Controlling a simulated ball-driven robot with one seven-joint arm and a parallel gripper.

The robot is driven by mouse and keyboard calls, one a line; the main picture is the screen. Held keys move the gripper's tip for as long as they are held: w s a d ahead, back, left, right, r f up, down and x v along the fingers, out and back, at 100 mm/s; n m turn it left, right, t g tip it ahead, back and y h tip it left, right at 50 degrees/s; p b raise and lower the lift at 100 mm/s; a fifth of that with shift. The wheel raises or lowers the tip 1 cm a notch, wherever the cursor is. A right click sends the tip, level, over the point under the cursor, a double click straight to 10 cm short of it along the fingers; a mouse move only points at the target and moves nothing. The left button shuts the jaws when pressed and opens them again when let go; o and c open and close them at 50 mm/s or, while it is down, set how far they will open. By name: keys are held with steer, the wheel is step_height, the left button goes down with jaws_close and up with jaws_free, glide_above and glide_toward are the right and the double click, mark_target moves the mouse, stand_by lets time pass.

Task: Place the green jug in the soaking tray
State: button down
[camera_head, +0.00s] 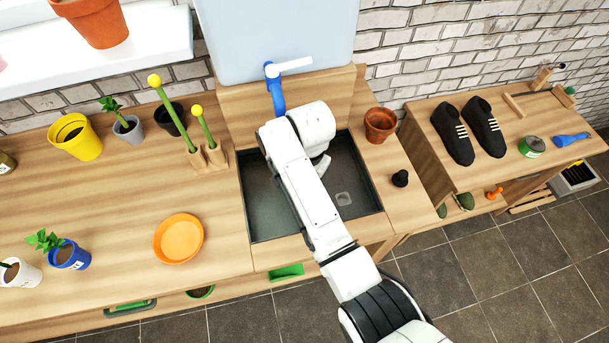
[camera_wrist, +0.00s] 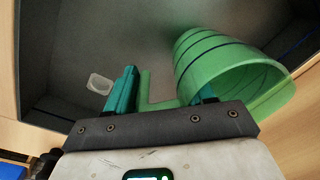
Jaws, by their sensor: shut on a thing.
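The green jug (camera_wrist: 215,65) shows in the wrist view, ribbed and lying tilted, with its wide rim toward the camera. My gripper (camera_wrist: 163,95) is shut on the jug, one teal finger by its side and the other partly hidden at the rim. The soaking tray (camera_head: 262,212) is the dark sunken basin in the bench in the head view; its floor (camera_wrist: 60,60) lies behind the jug in the wrist view. My arm reaches over the basin in the head view and hides the jug and the fingertips. I cannot tell whether the jug touches the tray.
A blue tap (camera_head: 275,88) stands at the tray's back edge. A terracotta pot (camera_head: 380,124) and a small black knob-like item (camera_head: 400,178) are to its right. A wooden holder with yellow-tipped green tools (camera_head: 209,157) and an orange dish (camera_head: 178,239) are to its left.

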steer(key=shift+f+b, duration=0.3)
steer(key=shift+f, duration=0.25)
steer(key=shift+c, duration=1.6)
jaws_free()
